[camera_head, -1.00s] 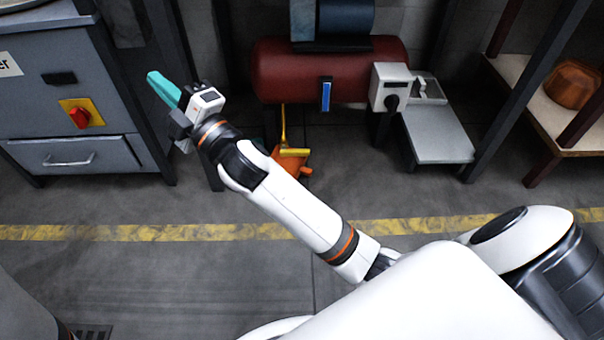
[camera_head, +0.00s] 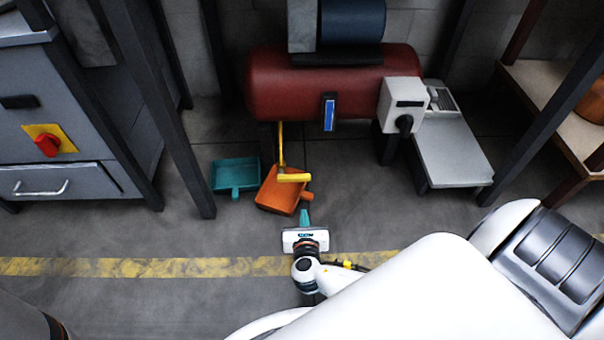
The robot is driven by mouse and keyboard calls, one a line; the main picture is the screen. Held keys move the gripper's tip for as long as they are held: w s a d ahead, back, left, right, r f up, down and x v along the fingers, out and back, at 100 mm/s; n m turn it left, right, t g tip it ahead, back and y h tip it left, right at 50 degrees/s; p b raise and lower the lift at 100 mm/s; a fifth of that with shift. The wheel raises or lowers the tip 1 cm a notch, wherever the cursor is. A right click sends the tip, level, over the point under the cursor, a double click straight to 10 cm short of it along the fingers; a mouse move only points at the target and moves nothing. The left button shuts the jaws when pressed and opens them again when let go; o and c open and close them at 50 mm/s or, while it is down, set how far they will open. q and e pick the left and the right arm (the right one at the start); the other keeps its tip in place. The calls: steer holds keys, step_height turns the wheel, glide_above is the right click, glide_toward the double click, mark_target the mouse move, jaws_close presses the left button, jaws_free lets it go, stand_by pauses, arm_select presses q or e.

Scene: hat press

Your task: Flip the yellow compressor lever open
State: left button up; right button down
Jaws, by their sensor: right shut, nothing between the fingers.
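A yellow lever (camera_head: 281,145) with a crossbar hangs below the red compressor tank (camera_head: 300,88), left of the tank's middle. Its crossbar is at the lower end, in front of an orange dustpan. My right gripper (camera_head: 305,216), with teal fingertips, is at the lower middle of the view. It is shut and empty, apart from the lever, and sits below and slightly right of the crossbar in the picture. The fingers are partly foreshortened. My left gripper is not in view.
Teal (camera_head: 236,174) and orange (camera_head: 275,196) dustpans lie on the floor under the compressor. A grey box with a black knob (camera_head: 405,100) is at the tank's right end. A dark post (camera_head: 182,105) stands left. Grey cabinets and a shelf flank the scene.

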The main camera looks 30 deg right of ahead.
mark_target(294, 175)
steer(key=b+x, duration=0.2)
steer(key=x, duration=0.1)
steer(key=b+x, duration=0.5)
steer(key=x, duration=0.1)
steer(key=shift+w+f, duration=0.3)
steer(key=shift+f, duration=0.15)
step_height(294, 175, up, 5)
steer(key=shift+w+d+f+b, duration=0.1)
steer(key=shift+w+f+b, duration=0.1)
steer(key=shift+b, duration=0.6)
